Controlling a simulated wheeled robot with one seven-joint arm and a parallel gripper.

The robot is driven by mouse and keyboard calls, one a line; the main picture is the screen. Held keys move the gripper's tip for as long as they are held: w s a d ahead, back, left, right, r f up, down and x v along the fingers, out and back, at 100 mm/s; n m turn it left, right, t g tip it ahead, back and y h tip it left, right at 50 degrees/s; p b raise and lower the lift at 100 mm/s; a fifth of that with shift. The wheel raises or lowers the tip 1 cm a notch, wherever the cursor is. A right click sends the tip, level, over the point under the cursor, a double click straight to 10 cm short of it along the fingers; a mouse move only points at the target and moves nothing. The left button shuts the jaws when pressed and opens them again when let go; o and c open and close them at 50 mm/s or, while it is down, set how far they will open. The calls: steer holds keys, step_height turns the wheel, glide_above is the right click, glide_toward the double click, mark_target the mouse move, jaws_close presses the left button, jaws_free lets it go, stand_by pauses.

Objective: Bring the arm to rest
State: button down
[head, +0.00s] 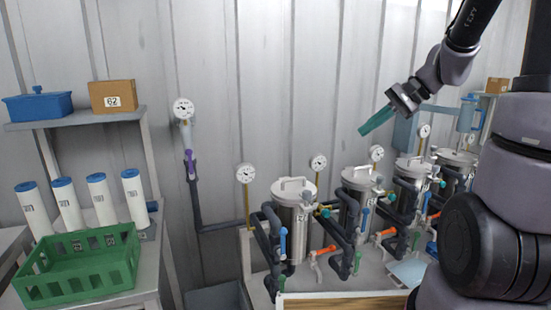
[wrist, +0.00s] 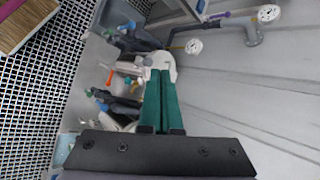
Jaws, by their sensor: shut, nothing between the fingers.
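My gripper (head: 377,120) is raised in front of the corrugated wall, above the row of steel vessels. Its green fingers are together with nothing between them, and they point down and to the left. In the wrist view my gripper (wrist: 161,72) shows its two green fingers side by side, closed. My arm reaches in from the top right of the head view and bends at the wrist. The fingers touch nothing that I can see.
Several steel vessels (head: 294,215) with dark pipes and gauges (head: 245,173) stand below my gripper. At left are a green crate (head: 80,290), white cylinders (head: 101,200), and a shelf (head: 75,119) with a blue box (head: 38,105) and a cardboard box (head: 113,96). Open air surrounds the fingers.

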steer(key=s+r+n+t+h, duration=0.2)
steer(key=s+r+h, duration=0.1)
steer(key=s, duration=0.4)
steer(key=s+r+n+t+h, duration=0.1)
steer(key=s+r+n+h, duration=0.1)
steer(key=s+r, duration=0.3)
steer(key=s+h, duration=0.1)
steer(key=s, duration=0.2)
steer(key=shift+d+r+n+t, duration=0.25)
steer(key=shift+d+n+t, duration=0.05)
steer(key=shift+d+t, duration=0.1)
